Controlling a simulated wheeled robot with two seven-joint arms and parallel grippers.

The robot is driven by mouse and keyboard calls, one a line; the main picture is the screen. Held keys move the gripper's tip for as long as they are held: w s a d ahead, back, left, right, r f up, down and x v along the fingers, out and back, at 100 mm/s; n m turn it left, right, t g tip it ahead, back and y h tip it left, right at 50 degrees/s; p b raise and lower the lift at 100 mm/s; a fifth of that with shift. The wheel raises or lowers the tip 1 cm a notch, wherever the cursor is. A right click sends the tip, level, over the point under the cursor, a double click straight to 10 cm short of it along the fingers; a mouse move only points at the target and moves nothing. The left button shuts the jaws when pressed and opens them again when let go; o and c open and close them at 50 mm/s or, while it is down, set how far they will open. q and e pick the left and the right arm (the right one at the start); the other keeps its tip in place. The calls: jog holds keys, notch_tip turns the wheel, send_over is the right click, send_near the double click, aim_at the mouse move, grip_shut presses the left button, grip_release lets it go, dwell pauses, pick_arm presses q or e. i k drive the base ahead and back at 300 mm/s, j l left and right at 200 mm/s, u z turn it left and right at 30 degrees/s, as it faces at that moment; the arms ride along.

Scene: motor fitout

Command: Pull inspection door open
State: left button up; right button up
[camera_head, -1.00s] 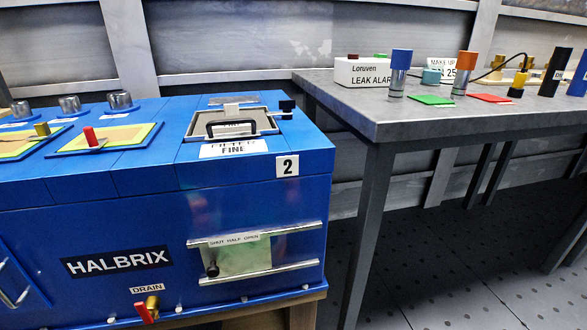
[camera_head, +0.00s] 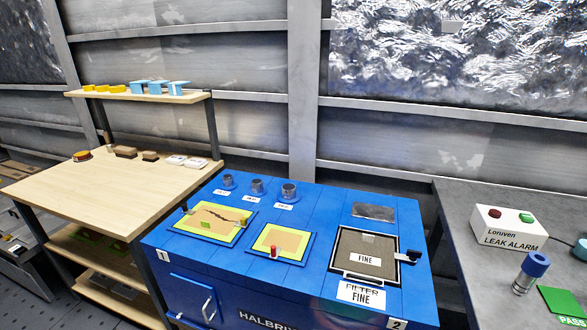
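The blue HALBRIX machine (camera_head: 180,258) stands in the lower middle. A front panel (camera_head: 185,290) below the number 1 label carries a silver bar handle (camera_head: 207,307). It looks closed, and its lower part is cut off by the frame edge. I see no label naming it as the inspection door. On top, a dark framed filter lid (camera_head: 352,245) marked FINE lies flat, with a black latch (camera_head: 408,257) at its right side. Neither of my grippers is in view.
Two yellow-edged panels (camera_head: 220,233) (camera_head: 278,241) and several metal caps (camera_head: 257,187) are on the machine top. A wooden bench (camera_head: 95,195) with a shelf (camera_head: 140,95) stands left. A grey table (camera_head: 480,240) with a LEAK ALARM box (camera_head: 507,228) stands right.

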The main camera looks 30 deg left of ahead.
aim_at(197, 299)
jog(key=u, duration=1.8)
